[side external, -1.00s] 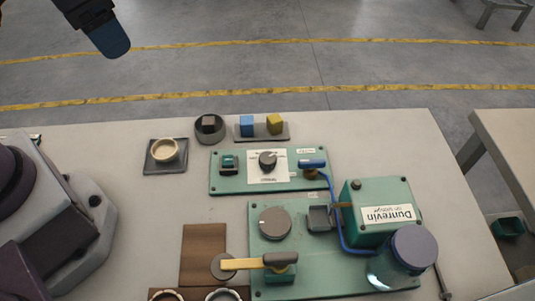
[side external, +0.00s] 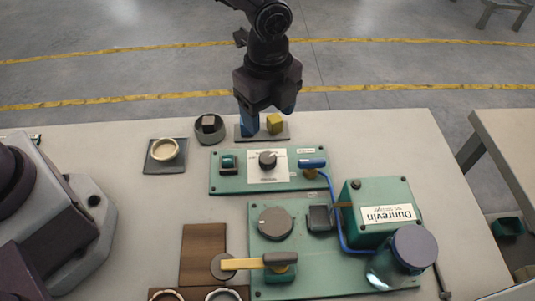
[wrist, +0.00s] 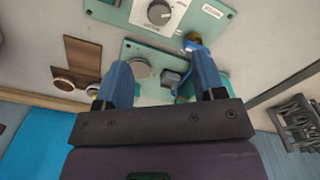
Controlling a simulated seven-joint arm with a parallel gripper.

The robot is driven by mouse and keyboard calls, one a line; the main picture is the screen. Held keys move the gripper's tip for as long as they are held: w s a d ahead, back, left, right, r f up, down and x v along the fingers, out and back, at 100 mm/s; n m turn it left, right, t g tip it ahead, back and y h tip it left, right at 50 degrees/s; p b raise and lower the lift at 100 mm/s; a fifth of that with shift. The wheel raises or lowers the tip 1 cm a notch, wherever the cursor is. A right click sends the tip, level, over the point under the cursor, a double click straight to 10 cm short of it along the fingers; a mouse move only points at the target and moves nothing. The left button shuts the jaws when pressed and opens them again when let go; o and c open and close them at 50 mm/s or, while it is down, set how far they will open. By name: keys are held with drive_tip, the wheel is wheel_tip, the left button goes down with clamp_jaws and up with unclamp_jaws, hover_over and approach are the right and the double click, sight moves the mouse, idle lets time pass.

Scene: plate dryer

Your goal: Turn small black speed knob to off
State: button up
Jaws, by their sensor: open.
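The small black speed knob (side external: 268,160) sits on a white label in the middle of the upper green panel (side external: 225,183). It also shows near the top of the wrist view (wrist: 159,12). A larger grey knob (side external: 275,223) is on the lower green panel. My gripper (side external: 268,115) is open and empty, with its two blue fingers pointing down behind the upper panel in the side external view. It is apart from the black knob. In the wrist view its fingers (wrist: 160,80) are spread wide, with the larger knob seen between them.
A green Dunrevin box (side external: 380,210), a jar (side external: 412,250) and a yellow lever (side external: 245,263) stand on or beside the lower panel. A blue tube runs along the box.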

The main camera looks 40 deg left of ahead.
sight(268, 157)
wheel_tip(268, 157, down, 13)
drive_tip(key=shift+r, duration=0.1)
idle(0.3)
drive_tip(key=c, duration=0.9)
